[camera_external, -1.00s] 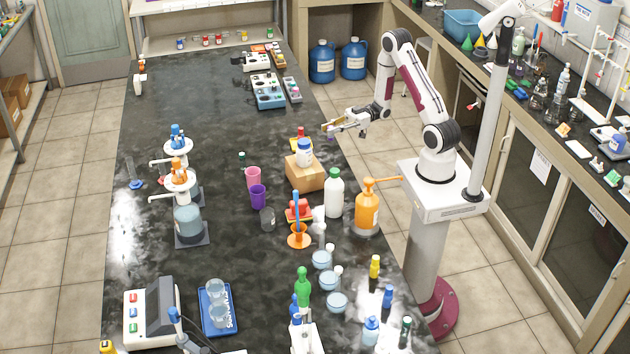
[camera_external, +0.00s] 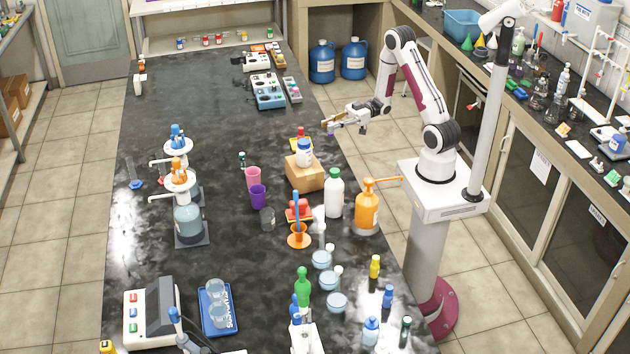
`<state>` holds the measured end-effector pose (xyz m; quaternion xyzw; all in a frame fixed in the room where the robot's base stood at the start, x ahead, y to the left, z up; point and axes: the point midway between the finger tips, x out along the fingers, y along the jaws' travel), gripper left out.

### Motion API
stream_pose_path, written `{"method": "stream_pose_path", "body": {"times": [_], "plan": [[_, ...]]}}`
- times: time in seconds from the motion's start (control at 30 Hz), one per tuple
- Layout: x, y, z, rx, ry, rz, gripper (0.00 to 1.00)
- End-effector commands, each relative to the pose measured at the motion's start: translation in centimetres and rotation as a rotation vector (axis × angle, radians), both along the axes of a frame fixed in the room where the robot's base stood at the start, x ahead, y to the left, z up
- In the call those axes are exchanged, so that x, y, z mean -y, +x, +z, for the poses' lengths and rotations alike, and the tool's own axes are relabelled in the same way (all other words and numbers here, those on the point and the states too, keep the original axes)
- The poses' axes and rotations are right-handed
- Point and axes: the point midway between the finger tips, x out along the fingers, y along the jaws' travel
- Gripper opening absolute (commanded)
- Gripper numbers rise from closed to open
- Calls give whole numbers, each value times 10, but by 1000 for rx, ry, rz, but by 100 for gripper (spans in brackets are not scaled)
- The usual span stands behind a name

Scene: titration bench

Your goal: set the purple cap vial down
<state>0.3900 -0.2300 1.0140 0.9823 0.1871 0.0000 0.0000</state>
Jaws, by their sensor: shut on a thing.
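My gripper (camera_external: 337,123) is at the right of the black bench, above its right edge. It is shut on the purple cap vial (camera_external: 331,131), which shows only as a small purple spot under the fingertips. The vial's body is too small and too hidden to make out. The gripper is up in the air, apart from the bench top (camera_external: 215,115).
A cardboard box (camera_external: 300,178) with a white blue-capped jar (camera_external: 304,153) on it stands just below-left of my gripper. A white green-capped bottle (camera_external: 334,195) and an orange pump bottle (camera_external: 367,208) stand nearer. The bench's middle is mostly clear.

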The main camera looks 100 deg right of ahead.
Motion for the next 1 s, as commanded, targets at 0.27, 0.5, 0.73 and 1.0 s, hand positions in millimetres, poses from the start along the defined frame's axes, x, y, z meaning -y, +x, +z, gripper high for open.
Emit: {"method": "stream_pose_path", "body": {"times": [0.27, 0.5, 0.73, 1.0], "plan": [[0, 1, 0, 0, 0, 0, 0], [-2, 12, 3, 0, 0, -9, 0], [-8, 41, 10, 0, -1, -37, 0], [-19, 83, 21, 1, -1, -85, 0]]}}
